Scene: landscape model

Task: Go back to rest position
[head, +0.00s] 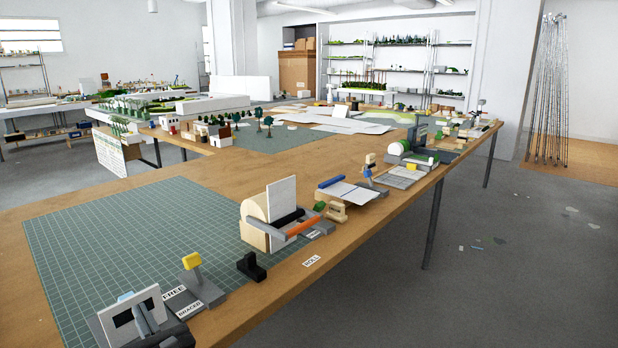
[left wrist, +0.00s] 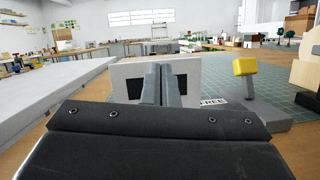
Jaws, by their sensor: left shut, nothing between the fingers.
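My left gripper (head: 143,314) shows at the bottom left of the head view, in front of an upright white plate (head: 122,324) with a dark opening. In the left wrist view its two grey fingers (left wrist: 161,82) are together with nothing between them. The white plate (left wrist: 190,78) stands behind them there, and I cannot tell whether they touch it. My right gripper is in neither view.
A grey block with a yellow-topped lever (head: 191,262), a "FREE" label (head: 174,292) and a black block (head: 251,266) stand nearby. A roll holder (head: 270,212) is farther along the wooden table. The green cutting mat (head: 130,230) is largely clear.

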